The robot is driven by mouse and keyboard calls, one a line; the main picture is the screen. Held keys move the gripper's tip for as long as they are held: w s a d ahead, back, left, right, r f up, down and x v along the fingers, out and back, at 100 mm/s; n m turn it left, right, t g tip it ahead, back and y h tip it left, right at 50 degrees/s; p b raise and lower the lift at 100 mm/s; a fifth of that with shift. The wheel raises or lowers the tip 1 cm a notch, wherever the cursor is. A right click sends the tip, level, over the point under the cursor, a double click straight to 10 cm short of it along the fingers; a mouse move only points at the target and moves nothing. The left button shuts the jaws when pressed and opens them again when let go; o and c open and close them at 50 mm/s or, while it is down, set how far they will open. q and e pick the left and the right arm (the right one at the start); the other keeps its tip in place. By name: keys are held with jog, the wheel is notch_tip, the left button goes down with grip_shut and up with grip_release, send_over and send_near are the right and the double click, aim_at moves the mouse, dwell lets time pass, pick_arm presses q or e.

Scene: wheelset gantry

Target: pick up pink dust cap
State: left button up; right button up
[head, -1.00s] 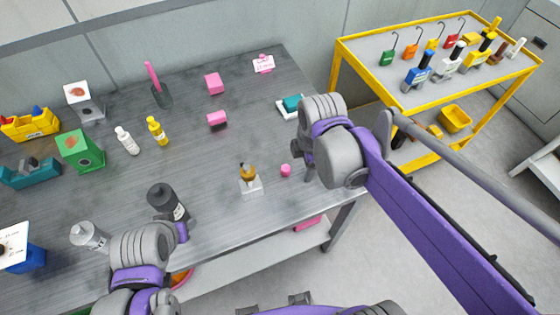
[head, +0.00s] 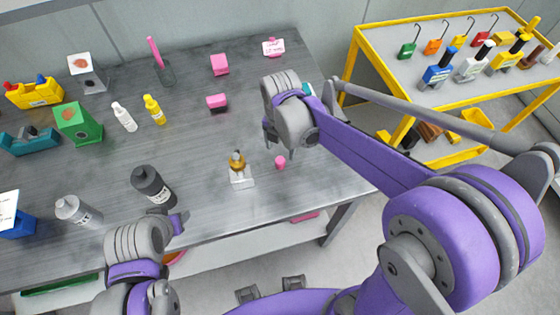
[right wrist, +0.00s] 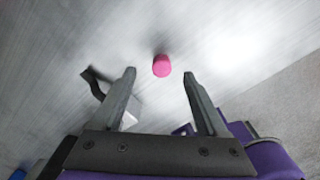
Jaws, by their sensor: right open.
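The pink dust cap (head: 280,161) stands on the grey table near its front edge, right of a small white stand. My right gripper (head: 279,142) is above the table just behind the cap in the head view, its fingers partly hidden by its own wrist. In the right wrist view the gripper (right wrist: 159,75) is open, with nothing held. There the cap (right wrist: 161,66) shows between and slightly beyond the fingertips, apart from both. My left gripper (head: 179,222) is low at the table's front edge; its jaws cannot be made out.
The white stand with an amber piece (head: 241,177) is close to the cap's left. A dark bottle (head: 152,186) and a grey bottle (head: 77,211) stand further left. Pink blocks (head: 217,102) lie further back. A yellow cart (head: 352,58) is at the right.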

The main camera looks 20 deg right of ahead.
aim_at(280, 160)
jog(key=shift+s+f, duration=0.2)
jog(key=shift+f, duration=1.15)
jog(key=shift+s+f, duration=0.15)
jog(key=shift+f, duration=1.2)
jog(key=shift+a, duration=0.1)
grip_shut()
